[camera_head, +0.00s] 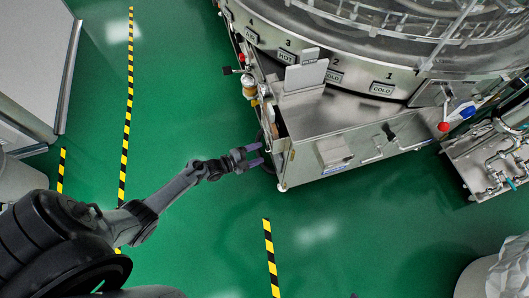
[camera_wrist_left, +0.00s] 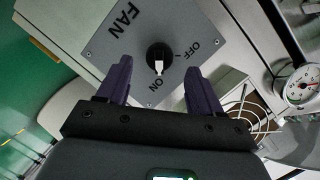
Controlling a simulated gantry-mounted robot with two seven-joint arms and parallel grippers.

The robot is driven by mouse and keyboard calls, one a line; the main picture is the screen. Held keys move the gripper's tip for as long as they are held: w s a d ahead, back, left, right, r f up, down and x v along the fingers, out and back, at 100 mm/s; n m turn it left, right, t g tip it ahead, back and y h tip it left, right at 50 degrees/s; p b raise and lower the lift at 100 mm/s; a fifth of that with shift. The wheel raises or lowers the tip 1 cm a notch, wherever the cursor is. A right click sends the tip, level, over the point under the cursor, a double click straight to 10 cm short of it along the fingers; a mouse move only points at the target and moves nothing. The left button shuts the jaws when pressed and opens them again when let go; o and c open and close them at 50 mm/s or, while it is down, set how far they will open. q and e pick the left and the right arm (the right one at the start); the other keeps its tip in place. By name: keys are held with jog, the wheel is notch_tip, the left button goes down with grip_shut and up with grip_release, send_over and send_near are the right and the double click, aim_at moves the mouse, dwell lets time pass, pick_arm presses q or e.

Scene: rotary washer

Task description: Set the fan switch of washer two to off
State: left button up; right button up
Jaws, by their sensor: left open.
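The fan switch (camera_wrist_left: 159,57) is a round black knob with a white pointer on a grey plate (camera_wrist_left: 121,47) lettered FAN, OFF and ON. In the left wrist view its white pointer is toward the ON lettering. My left gripper (camera_wrist_left: 159,85) is open, with its two purple fingers on either side of the space just below the knob. The knob does not look gripped. In the head view my left gripper (camera_head: 252,157) is beside the left end of the washer (camera_head: 335,115), and the switch itself cannot be made out there. My right gripper is in neither view.
A pressure gauge (camera_wrist_left: 299,86) and a wire fan guard (camera_wrist_left: 245,119) are right of the switch plate. In the head view, piping (camera_head: 505,165) stands at the right. Open green floor with a yellow-black stripe (camera_head: 270,255) lies below the washer.

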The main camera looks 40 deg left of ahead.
aim_at(269, 149)
pick_arm(q)
jog(key=shift+b+x, duration=0.65)
jog(key=shift+x, duration=1.3)
jog(key=c, duration=1.1)
jog(key=shift+o, duration=0.2)
